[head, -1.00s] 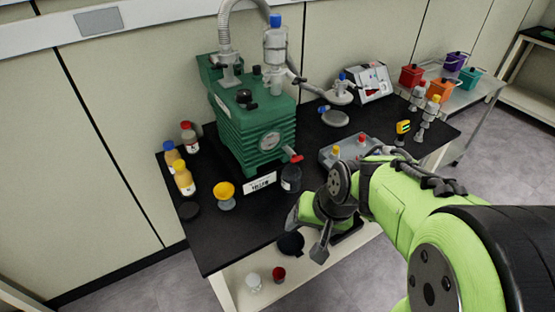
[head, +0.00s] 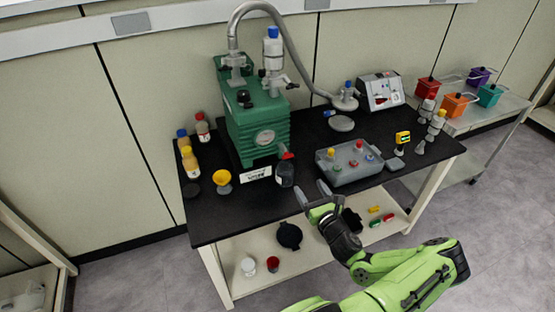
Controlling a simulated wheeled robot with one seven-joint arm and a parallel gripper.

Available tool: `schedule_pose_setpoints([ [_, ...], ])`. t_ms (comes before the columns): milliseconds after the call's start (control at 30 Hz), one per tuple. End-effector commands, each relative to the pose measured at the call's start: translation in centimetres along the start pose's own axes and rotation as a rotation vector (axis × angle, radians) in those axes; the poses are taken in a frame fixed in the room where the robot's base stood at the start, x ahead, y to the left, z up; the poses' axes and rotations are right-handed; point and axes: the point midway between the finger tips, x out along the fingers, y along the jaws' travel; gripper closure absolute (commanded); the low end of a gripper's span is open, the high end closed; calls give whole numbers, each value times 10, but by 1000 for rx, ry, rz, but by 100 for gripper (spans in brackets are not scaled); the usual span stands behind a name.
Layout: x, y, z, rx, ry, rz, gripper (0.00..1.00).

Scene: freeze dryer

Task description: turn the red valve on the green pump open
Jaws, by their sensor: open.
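The green pump (head: 258,128) stands on the black table, with a round gauge on its front. The red valve (head: 287,156) sticks out at the pump's lower front right corner, just above a dark bottle (head: 285,174). The valve handle is small in view, and I cannot tell its exact angle. My gripper (head: 312,192) is at the table's front edge, below and to the right of the valve and apart from it. Its two fingers are spread and empty, pointing up toward the table.
A grey tray (head: 349,176) with small coloured parts lies right of the gripper. A yellow funnel (head: 222,178) and a white label plate (head: 255,174) stand left of the dark bottle. A lower shelf (head: 325,251) holds loose parts. A hose (head: 301,62) arches above the pump.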

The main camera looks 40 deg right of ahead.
Motion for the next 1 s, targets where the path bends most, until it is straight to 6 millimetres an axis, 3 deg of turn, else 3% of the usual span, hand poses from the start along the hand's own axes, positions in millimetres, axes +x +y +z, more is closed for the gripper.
schedule_pose_setpoints([
  [600,137,4,-1,-11,0,9,28],
  [767,154,4,-1,-8,1,9,28],
  [1000,156,4,-1,-7,2,9,28],
])
